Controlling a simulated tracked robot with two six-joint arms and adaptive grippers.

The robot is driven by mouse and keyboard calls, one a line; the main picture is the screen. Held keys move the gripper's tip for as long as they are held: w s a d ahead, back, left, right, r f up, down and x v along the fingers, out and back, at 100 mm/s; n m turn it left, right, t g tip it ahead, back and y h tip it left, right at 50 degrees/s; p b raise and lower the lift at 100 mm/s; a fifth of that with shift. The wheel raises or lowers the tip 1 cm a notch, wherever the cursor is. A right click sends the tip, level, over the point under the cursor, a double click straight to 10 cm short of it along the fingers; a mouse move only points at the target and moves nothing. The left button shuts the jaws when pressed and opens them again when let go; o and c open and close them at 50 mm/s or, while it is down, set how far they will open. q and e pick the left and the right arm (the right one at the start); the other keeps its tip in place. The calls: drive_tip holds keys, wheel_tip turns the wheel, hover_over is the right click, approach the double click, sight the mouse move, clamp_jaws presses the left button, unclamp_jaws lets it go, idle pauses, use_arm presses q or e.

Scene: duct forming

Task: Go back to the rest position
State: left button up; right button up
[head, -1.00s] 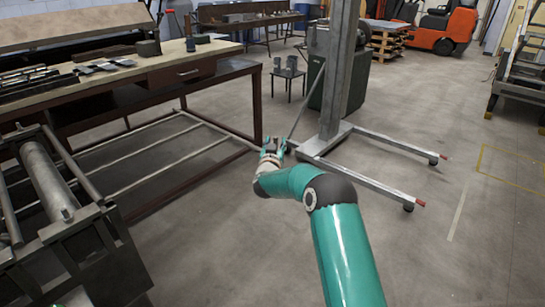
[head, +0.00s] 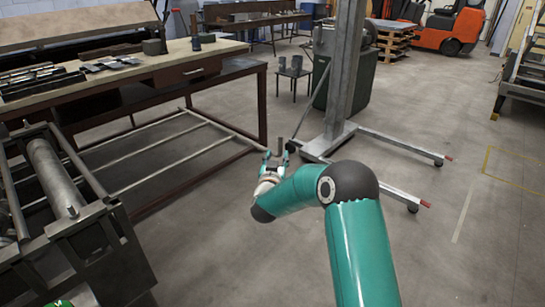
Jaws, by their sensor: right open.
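My right arm reaches forward from the lower right in the head view. My right gripper (head: 276,158) is at its far end, over the floor between the workbench and the lift stand. Its teal-tipped fingers are apart. A small grey upright piece (head: 280,145) shows at the fingertips; I cannot tell whether it is between them or behind. My left gripper does not show; only a bit of green and grey shows at the bottom left edge.
A roller machine (head: 62,185) stands at the left. Behind it is a workbench (head: 215,48) with metal parts. A lift stand (head: 343,75) with low legs stands just beyond my right gripper. Open floor (head: 465,245) lies at the right. An orange forklift (head: 450,30) is far back.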

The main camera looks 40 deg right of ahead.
drive_tip(key=s+a+f+n+y+p, duration=0.25)
drive_tip(key=a+f+n+y, duration=0.65)
drive_tip(key=a+f, duration=1.4)
drive_tip(key=s+a+f+g+y, duration=0.5)
drive_tip(key=s+a+f+y, duration=0.15)
drive_tip(key=s+a, duration=0.6)
drive_tip(key=s+a+f+g+y, duration=0.1)
drive_tip(key=s+a+g, duration=0.1)
drive_tip(key=s, duration=0.5)
drive_tip(key=s+a+f+g+y, duration=0.1)
drive_tip(key=s+a+g, duration=0.2)
drive_tip(key=s+a, duration=0.2)
drive_tip(key=s, duration=0.3)
drive_tip(key=shift+s+f+m+y, duration=0.2)
drive_tip(key=shift+s+m+y, duration=0.1)
drive_tip(key=shift+m+y, duration=0.1)
